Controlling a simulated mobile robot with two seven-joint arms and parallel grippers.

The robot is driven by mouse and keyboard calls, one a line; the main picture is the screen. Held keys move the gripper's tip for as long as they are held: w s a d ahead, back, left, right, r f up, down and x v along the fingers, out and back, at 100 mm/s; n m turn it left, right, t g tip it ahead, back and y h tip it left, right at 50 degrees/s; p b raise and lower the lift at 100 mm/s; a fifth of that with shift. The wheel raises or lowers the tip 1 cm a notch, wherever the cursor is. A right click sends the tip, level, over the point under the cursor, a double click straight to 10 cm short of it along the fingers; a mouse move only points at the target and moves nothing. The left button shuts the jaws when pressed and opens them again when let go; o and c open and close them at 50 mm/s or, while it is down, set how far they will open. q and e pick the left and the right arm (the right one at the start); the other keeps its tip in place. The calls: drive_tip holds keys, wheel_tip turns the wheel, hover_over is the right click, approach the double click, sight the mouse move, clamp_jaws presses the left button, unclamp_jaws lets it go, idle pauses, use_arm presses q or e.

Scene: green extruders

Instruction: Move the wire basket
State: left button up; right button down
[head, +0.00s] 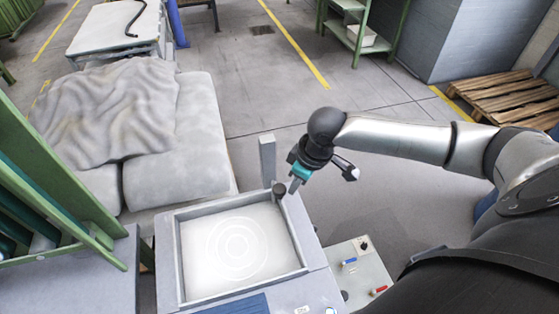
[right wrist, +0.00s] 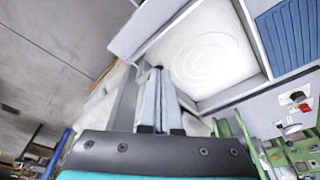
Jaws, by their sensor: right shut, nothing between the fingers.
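I cannot make out a wire basket in either view. My right gripper (head: 293,187) is over the right rim of a grey machine with a square recess (head: 240,245), next to a small dark knob-like piece (head: 279,188). In the right wrist view its two fingers (right wrist: 158,72) are closed together with nothing between them. The recess's pale floor with concentric rings (right wrist: 205,60) shows beyond the fingertips. Whether the fingers touch the rim is unclear. My left gripper is in neither view.
An upright grey post (head: 267,158) stands close to my right gripper. A control panel (head: 355,272) with blue and red knobs is at the machine's right. A cloth-covered pallet load (head: 110,120) is behind left, green racks (head: 60,190) at left. Open floor lies behind.

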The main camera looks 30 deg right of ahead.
drive_tip(key=p+v, duration=0.2)
drive_tip(key=v, duration=1.3)
drive_tip(key=shift+s, duration=0.1)
